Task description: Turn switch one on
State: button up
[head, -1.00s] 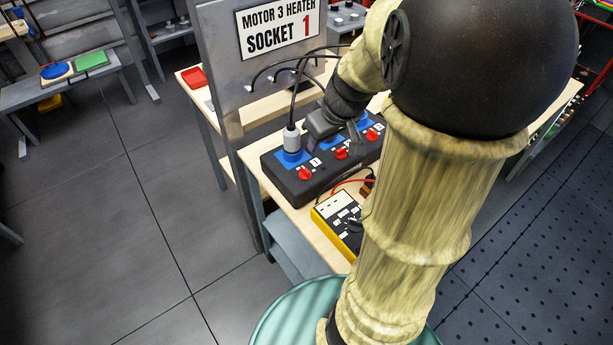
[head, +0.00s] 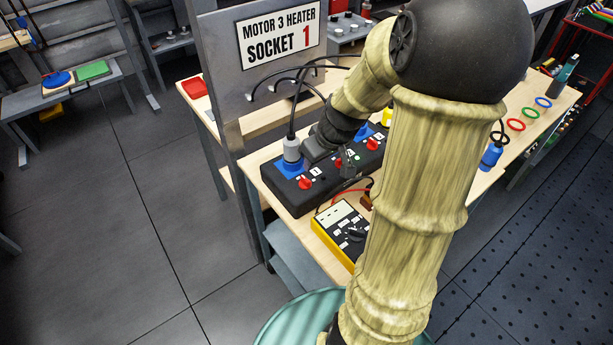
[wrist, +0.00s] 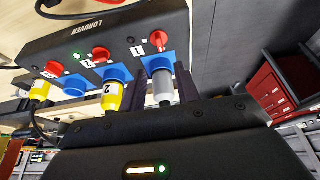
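The black socket box (head: 290,195) lies on the wooden bench under the "Motor 3 Heater Socket 1" sign (head: 280,35). Switch one is the red knob (wrist: 159,39) beside label 1, at the box's right end in the wrist view; in the head view it is the front-left red knob (head: 305,183). A grey plug (wrist: 163,88) sits in the blue socket beside it. My gripper (wrist: 164,88) is open, its dark fingers appearing on either side of the grey plug, with the knob beyond them. I cannot tell whether they touch the plug. In the head view my arm partly covers the box.
A yellow plug (wrist: 112,95) marked 2 stands close beside the grey one. Black cables hang from the upright panel above the box. A yellow meter (head: 340,230) with leads lies in front. A blue plug (head: 491,156) and coloured rings stand on the bench's right.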

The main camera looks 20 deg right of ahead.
aim_at(305, 179)
jog(key=x, duration=1.1)
jog(key=shift+s, duration=0.1)
grip_shut()
